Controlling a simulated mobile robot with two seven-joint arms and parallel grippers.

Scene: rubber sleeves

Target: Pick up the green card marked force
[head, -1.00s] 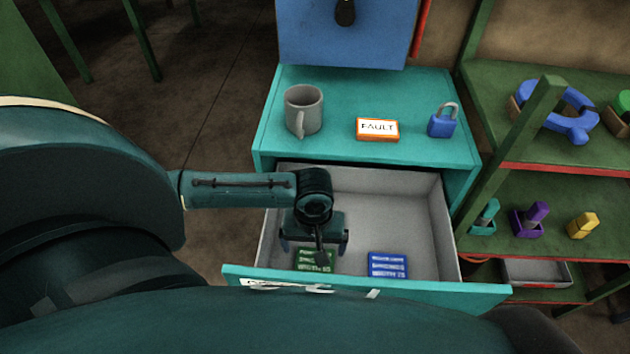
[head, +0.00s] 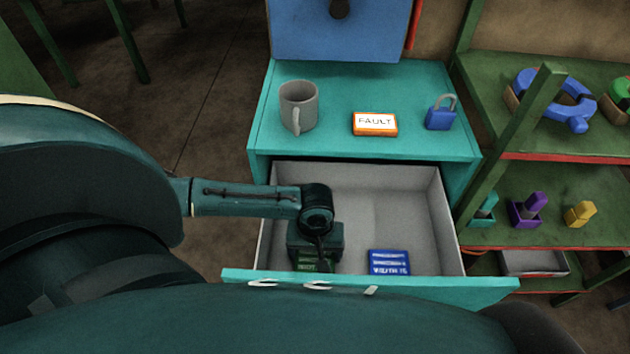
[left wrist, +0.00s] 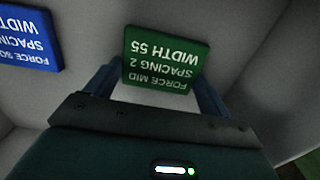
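The green card (head: 313,267) lies in the open drawer, near its front left, partly hidden by my left gripper (head: 316,258). In the left wrist view the green card (left wrist: 160,58) reads upside down "FORCE MID, SPACING 2, WIDTH 55". My left gripper (left wrist: 156,92) is open, pointing down, with its fingers on either side of the near part of the card. I cannot tell whether they touch it. My right gripper is not in view.
A blue card (head: 389,262) lies to the right in the same drawer (head: 448,225). The drawer's walls and front are close around the gripper. On the cabinet top (head: 345,90) are a grey mug (head: 298,106), an orange FAULT block (head: 375,124) and a blue padlock (head: 440,117). Shelves stand at right.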

